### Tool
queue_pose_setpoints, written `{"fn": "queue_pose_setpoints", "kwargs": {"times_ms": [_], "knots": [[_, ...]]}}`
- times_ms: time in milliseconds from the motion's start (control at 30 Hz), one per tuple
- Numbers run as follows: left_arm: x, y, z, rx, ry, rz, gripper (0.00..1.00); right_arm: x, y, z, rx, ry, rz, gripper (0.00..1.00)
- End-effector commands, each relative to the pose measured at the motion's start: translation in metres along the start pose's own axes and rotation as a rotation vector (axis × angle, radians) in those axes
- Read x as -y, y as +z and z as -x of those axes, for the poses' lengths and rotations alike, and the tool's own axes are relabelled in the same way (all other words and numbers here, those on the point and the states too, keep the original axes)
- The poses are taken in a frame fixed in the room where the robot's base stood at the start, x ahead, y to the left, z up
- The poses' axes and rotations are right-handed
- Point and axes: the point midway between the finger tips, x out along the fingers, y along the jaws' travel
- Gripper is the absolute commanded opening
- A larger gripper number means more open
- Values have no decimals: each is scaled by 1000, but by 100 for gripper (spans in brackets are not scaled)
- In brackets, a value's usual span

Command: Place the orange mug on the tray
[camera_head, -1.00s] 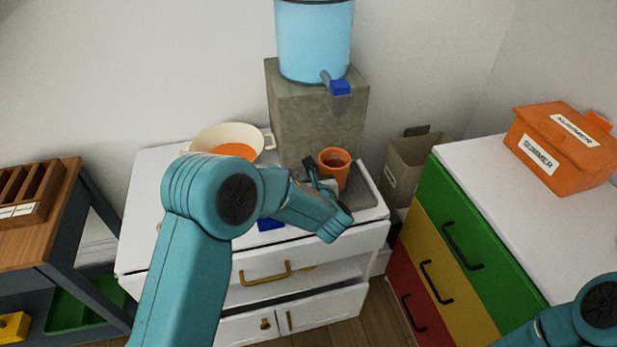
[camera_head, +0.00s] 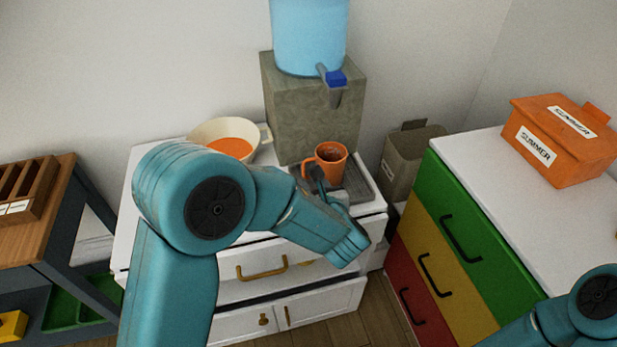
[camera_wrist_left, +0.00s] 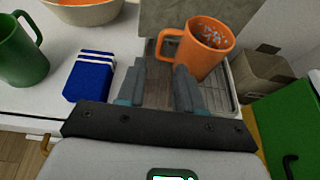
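The orange mug (camera_head: 331,161) stands upright on or over the grey ribbed tray (camera_head: 357,186), at the foot of the stone block; its exact contact with the tray is hidden. Its handle points left. In the left wrist view the mug (camera_wrist_left: 207,48) is just beyond my left gripper's fingers, with pale flecks inside it, and the ribbed tray (camera_wrist_left: 220,98) shows beside it. My left gripper (camera_wrist_left: 160,82) is open, its two fingers apart with nothing between them, close in front of the handle. My right gripper is out of view.
A light-blue dispenser (camera_head: 309,35) with a blue-levered tap stands on the stone block (camera_head: 312,105). A cream bowl (camera_head: 210,130) sits behind my left arm. In the wrist view, a green mug (camera_wrist_left: 18,55) and blue box (camera_wrist_left: 90,77) are left of the gripper.

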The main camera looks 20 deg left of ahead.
Motion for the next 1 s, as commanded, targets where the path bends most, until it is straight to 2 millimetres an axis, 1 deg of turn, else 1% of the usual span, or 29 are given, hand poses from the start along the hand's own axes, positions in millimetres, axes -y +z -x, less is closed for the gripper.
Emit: {"fn": "queue_pose_setpoints", "kwargs": {"times_ms": [33, 133, 233, 333, 367, 433, 467, 533, 567, 600, 667, 700, 767, 800, 867, 900, 967, 1000], "knots": [[1, 0, 9, 2, -4, -1, 36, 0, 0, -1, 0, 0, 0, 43], [1, 0, 20, 1, -3, 0, 36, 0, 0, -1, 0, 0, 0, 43], [0, 0, 26, 0, -1, -1, 36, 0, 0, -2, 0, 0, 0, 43], [0, -1, 28, -3, 2, 0, 36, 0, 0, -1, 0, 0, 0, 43], [-2, -4, 27, -14, 6, 2, 36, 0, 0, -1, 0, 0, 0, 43], [-11, -22, 23, -79, 34, 20, 36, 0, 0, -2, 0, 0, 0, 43], [-19, -36, 21, -129, 57, 37, 36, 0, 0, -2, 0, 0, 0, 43], [-42, -83, 20, -300, 138, 103, 36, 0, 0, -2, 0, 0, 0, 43], [-55, -108, 22, -392, 187, 147, 36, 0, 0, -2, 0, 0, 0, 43], [-73, -144, 30, -526, 267, 225, 36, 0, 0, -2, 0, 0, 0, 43], [-98, -200, 54, -742, 424, 388, 36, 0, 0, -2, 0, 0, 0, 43], [-111, -235, 76, -879, 551, 530, 36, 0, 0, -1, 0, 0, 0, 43], [-119, -275, 111, -1047, 757, 774, 36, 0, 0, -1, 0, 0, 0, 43], [-118, -294, 132, -1126, 899, 954, 36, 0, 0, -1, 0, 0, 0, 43], [-112, -314, 153, -1187, 1112, 1237, 36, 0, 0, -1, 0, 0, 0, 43], [-107, -322, 160, -1188, 1244, 1426, 36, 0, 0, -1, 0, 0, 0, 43], [-102, -330, 162, -1139, 1416, 1688, 36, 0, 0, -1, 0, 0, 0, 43], [-102, -334, 158, -1082, 1508, 1845, 36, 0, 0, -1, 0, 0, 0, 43]]}}
